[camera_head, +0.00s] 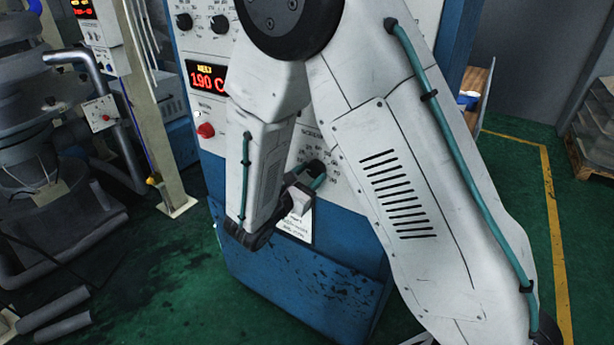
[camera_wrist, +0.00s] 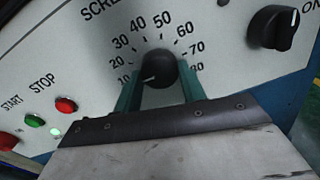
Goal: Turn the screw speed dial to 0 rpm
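The screw speed dial (camera_wrist: 160,68) is a round black knob with a white pointer mark, on a pale panel with a printed scale. In the wrist view the mark points left and slightly down, close to the 10; the scale's low end is partly hidden by a finger. My gripper (camera_wrist: 161,80) has one teal finger on each side of the dial, close against its edges. It appears shut on the knob. In the head view my gripper (camera_head: 305,184) is at the lower panel, at the black dial (camera_head: 315,167).
A second black knob (camera_wrist: 277,27) is to the right. A green button (camera_wrist: 35,121) and a red stop button (camera_wrist: 66,105) are at the left. A red display (camera_head: 207,77) reads 190 C above. Grey machinery (camera_head: 45,150) stands at the left.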

